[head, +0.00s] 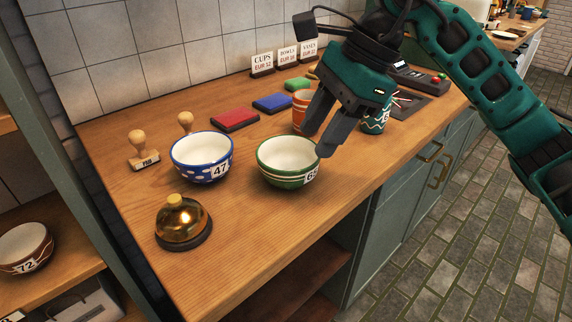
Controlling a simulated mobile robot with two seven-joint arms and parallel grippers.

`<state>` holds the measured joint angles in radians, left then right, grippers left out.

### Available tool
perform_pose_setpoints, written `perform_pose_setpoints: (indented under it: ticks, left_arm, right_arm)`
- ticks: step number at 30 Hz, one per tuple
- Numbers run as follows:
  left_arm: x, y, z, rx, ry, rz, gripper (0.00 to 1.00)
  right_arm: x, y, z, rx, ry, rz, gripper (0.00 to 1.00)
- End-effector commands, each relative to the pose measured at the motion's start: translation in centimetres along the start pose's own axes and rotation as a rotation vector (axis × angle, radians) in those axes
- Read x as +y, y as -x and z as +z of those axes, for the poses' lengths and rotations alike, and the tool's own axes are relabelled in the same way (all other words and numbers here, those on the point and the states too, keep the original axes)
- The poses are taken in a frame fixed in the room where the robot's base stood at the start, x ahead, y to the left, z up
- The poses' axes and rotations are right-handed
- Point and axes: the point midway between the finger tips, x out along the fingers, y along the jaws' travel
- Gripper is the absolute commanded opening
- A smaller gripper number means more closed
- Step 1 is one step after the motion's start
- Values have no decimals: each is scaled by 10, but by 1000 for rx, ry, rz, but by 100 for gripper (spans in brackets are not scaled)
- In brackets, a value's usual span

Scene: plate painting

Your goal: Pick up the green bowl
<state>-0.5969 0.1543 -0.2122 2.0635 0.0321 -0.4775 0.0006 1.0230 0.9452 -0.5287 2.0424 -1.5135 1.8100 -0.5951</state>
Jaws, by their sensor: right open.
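The green bowl (280,175) stands upright on the wooden counter in the head view. It has a cream inside, pale stripes and a number tag on its right side that seems to read 65. My right gripper (318,143) is open and empty, fingers pointing down at the bowl's right rear rim. One finger overlaps the rim in the picture; I cannot tell whether it touches. My left gripper is not in view.
A blue dotted bowl (203,170) tagged 47 stands just left of the green bowl. A brass bell (182,222) is at the front left. An orange cup (301,108) and a teal patterned cup (377,119) stand behind my gripper. Red (235,120) and blue (272,103) pads lie behind.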

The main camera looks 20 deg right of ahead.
Motion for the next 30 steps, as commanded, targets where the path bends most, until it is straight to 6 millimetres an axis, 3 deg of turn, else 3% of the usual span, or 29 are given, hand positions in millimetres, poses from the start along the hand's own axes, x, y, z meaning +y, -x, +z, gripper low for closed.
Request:
perform_pose_setpoints:
  ticks: [3,11,19,28,30]
  left_arm:
    - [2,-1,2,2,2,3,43]
    - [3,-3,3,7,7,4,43]
    - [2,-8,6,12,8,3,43]
    - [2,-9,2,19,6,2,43]
    - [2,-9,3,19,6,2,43]
  right_arm:
    - [1,-22,0,-2,1,3,43]
    - [2,-42,-2,-2,1,2,43]
    - [5,-80,-6,-3,1,3,43]
    - [4,-86,-6,-2,0,-1,43]
    - [4,-86,-6,-2,0,-1,38]
